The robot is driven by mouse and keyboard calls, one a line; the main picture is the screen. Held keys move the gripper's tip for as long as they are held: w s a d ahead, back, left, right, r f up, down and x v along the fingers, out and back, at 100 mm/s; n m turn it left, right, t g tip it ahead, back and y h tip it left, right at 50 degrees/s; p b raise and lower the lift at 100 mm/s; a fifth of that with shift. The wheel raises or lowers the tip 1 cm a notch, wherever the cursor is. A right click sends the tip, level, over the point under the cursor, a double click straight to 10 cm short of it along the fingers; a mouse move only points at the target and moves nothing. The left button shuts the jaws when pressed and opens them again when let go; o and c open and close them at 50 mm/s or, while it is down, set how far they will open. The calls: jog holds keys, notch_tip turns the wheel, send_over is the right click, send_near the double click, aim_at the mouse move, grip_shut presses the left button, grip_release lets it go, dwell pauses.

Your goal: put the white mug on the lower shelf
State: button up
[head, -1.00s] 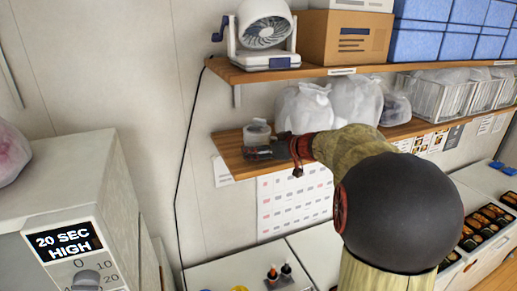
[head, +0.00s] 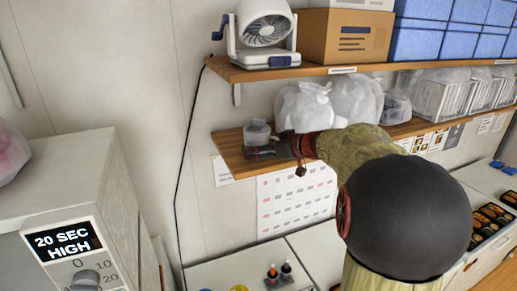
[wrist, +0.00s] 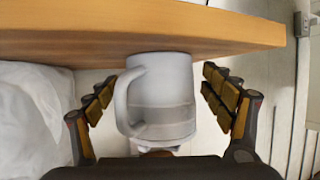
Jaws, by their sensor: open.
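The white mug (head: 256,133) is at the left end of the lower shelf (head: 228,146), left of the plastic bags. In the wrist view the mug (wrist: 165,95) lies between my two spread fingers, with a gap on each side. Its handle points left there, and its end meets the wooden board (wrist: 130,28), so it looks to be standing on the shelf. My gripper (head: 264,152) is open around the mug in the head view; the gripper (wrist: 160,105) also shows in the wrist view. My fingers partly hide the mug's lower part in the head view.
White plastic bags (head: 308,106) stand close to the right of the mug. The upper shelf (head: 310,71) above holds a white fan (head: 266,30) and a cardboard box (head: 347,38). A microwave (head: 62,205) stands at left.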

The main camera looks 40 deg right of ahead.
jog(key=b+v, duration=0.1)
jog(key=v, duration=1)
jog(key=w+a+r+m+t+h, duration=0.2)
jog(key=a+r+m+h, duration=0.1)
jog(key=a+r+h, duration=0.45)
jog(key=s+a+f+n+g+y, duration=0.1)
jog(key=s+a+f+g+y, duration=0.5)
jog(key=s+a+f, duration=1.7)
jog(key=s+a+g, duration=0.1)
jog(key=g, duration=0.2)
jog(key=shift+a+f+n+g, duration=0.25)
jog(key=shift+f+n+g, duration=0.1)
jog(key=shift+n+g, duration=0.05)
jog(key=shift+f, duration=0.1)
notch_tip(320, 180, down, 30)
jog(key=b, duration=3)
